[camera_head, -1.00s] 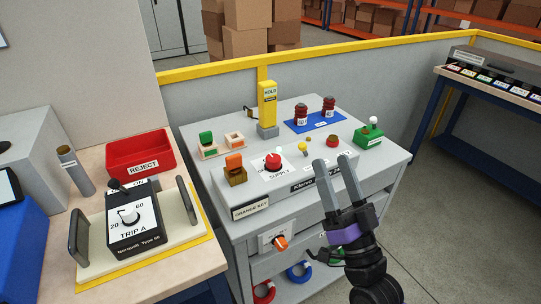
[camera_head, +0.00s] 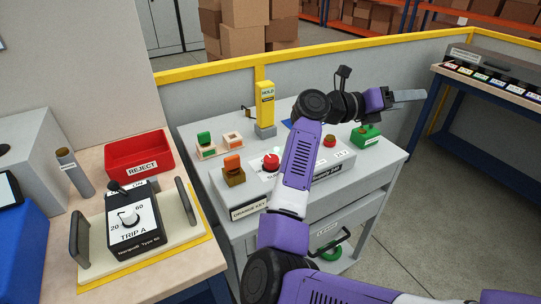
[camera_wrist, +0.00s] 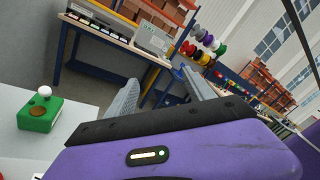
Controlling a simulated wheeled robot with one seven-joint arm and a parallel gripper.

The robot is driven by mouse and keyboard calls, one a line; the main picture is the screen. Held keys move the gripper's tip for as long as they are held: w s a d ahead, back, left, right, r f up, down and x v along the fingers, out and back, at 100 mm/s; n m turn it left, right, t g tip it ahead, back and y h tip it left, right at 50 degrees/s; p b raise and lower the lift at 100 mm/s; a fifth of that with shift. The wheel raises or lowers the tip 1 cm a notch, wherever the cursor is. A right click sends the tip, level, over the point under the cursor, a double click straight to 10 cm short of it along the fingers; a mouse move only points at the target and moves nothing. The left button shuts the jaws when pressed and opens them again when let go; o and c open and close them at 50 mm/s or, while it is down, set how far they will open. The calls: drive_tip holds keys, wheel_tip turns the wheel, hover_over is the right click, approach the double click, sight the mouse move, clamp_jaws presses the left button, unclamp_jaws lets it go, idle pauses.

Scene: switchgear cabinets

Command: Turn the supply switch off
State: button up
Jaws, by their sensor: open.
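My gripper (camera_head: 408,96) is well away from the knob, up and to the right, past the cabinet's right rear side and pointing right. It is empty. In the wrist view the two grey fingers (camera_wrist: 160,95) are apart, with nothing between them, facing the far shelves.
An orange key block (camera_head: 233,168) sits left of the knob. A green box with a white button (camera_head: 366,136) stands near my gripper, and a yellow HOLD post (camera_head: 266,105) behind. A red REJECT bin (camera_head: 140,154) and TRIP A unit (camera_head: 133,225) are at left.

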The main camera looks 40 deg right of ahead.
drive_tip(key=w+f+m+t+y, duration=0.2)
drive_tip(key=w+f+y, duration=0.2)
drive_tip(key=w, duration=0.1)
drive_tip(key=t+y, duration=0.7)
drive_tip(key=y, duration=0.4)
hover_over(270, 159)
drive_tip(key=shift+m, duration=0.3)
wheel_tip(270, 159, down, 7)
drive_tip(key=shift+d+f+p, duration=0.1)
drive_tip(key=shift+p, duration=0.2)
drive_tip(key=shift+f+p, duration=0.7)
drive_tip(key=shift+f, duration=3.05)
clamp_jaws()
